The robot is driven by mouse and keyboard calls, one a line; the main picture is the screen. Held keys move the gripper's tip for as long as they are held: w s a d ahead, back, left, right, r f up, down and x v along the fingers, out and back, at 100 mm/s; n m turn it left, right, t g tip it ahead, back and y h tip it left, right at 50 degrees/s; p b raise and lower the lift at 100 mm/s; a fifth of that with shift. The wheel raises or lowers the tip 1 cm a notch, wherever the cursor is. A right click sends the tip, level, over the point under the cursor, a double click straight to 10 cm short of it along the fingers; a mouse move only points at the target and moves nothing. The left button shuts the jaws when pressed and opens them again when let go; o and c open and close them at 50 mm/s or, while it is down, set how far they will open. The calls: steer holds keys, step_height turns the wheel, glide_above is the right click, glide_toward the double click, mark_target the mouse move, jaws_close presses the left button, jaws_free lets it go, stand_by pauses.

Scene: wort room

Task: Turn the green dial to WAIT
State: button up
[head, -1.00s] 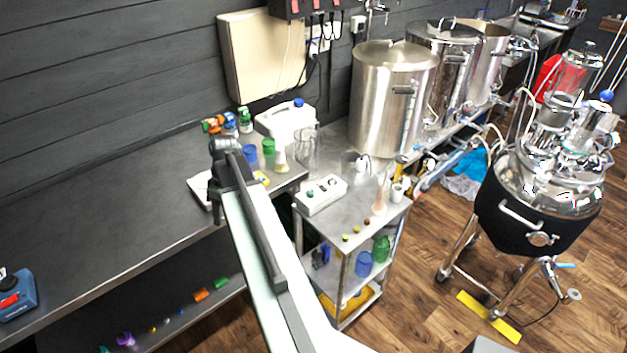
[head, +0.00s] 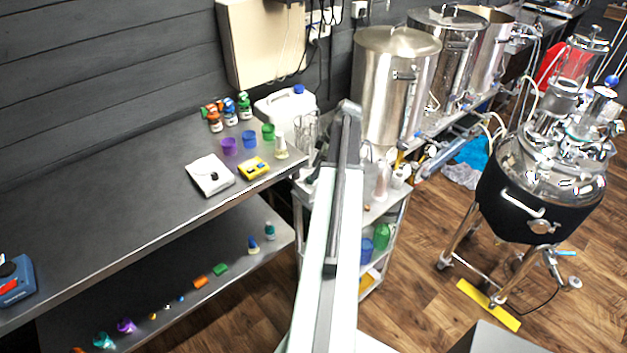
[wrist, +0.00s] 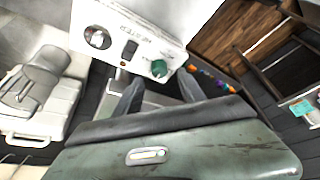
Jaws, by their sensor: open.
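The green dial (wrist: 159,69) is on the lower right of the face of a white control box (wrist: 140,25) in the wrist view. Markings on the box are too small to read. In the head view my arm covers most of the box and the gripper's fingers cannot be made out.
A steel cart (head: 393,212) carries the box. Steel kettles (head: 392,85) stand behind it. A black-jacketed vessel (head: 528,205) stands at right on the wooden floor.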

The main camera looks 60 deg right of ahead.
steer(key=b+x, duration=0.2)
steer(key=x, duration=0.2)
steer(key=shift+f+b, duration=0.15)
steer(key=shift+b, duration=0.15)
jaws_close()
steer(key=shift+d, duration=0.4)
steer(key=shift+a, duration=0.35)
